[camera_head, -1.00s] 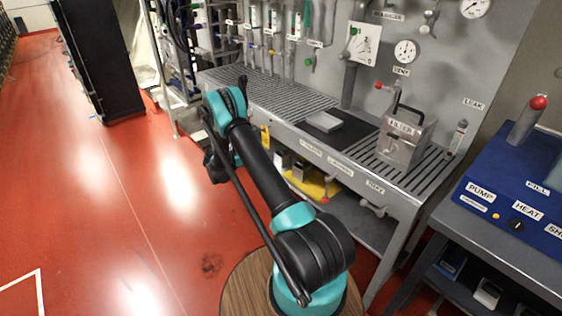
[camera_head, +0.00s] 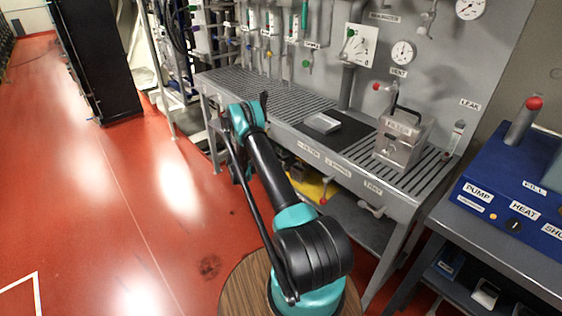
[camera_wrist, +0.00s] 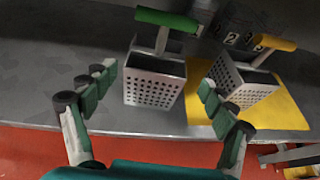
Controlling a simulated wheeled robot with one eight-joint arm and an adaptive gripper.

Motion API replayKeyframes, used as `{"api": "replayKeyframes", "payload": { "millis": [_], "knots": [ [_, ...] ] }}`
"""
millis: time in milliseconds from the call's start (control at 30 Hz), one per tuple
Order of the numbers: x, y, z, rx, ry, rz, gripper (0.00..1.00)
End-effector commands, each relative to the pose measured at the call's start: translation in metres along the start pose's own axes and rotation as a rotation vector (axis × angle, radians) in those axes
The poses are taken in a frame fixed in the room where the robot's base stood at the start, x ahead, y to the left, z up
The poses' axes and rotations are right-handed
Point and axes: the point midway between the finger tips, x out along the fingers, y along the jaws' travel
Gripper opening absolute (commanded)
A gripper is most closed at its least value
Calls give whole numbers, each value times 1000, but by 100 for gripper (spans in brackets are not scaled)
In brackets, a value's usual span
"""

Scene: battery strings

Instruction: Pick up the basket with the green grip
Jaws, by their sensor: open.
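The basket with the green grip (camera_wrist: 154,84) is a perforated metal box standing on the grey lower shelf in the wrist view. Its green grip (camera_wrist: 167,19) sits on a post at the top of the picture. My gripper (camera_wrist: 157,84) is open, with one finger to the left of this basket and the other to its right. I cannot tell whether either finger touches it. In the head view, my arm hides the basket and most of my gripper.
A basket with a yellow grip (camera_wrist: 238,82) stands tilted in view to the right, on a yellow mat (camera_wrist: 287,108), close to my right finger. The bench top (camera_head: 262,92) overhangs the lower shelf. A filter box (camera_head: 400,142) stands on it. Red floor lies in front.

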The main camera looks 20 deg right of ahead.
Motion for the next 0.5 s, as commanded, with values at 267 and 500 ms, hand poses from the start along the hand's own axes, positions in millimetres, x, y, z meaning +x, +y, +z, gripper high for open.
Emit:
{"api": "replayKeyframes", "payload": {
  "millis": [267,500],
  "knots": [
    [37,6,2,1,0,-2,84],
    [48,6,1,0,0,0,84]
  ]
}}
